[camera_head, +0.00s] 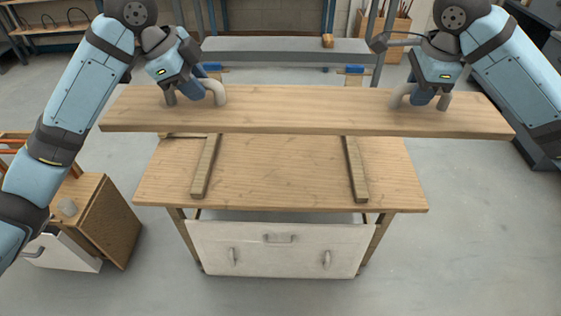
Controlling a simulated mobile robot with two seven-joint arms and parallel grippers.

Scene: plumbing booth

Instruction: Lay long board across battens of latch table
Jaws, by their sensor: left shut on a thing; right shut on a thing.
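The long board (307,112) is a wide light-wood plank held level across the view, above the far part of the latch table (280,170). My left gripper (195,97) is shut on the board left of its middle. My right gripper (420,98) is shut on it towards the right end. Two battens, the left batten (205,168) and the right batten (355,170), lie on the tabletop and run towards the back. Their far parts are hidden behind the board. The board looks raised above them, but the exact gap is hard to tell.
A white drawer front (280,248) with handles sits under the table. A brown cabinet (103,220) stands at the left. A grey bench or shelf (285,50) is behind the board, with blue clamp-like parts near it. Open grey floor (480,240) lies at the right.

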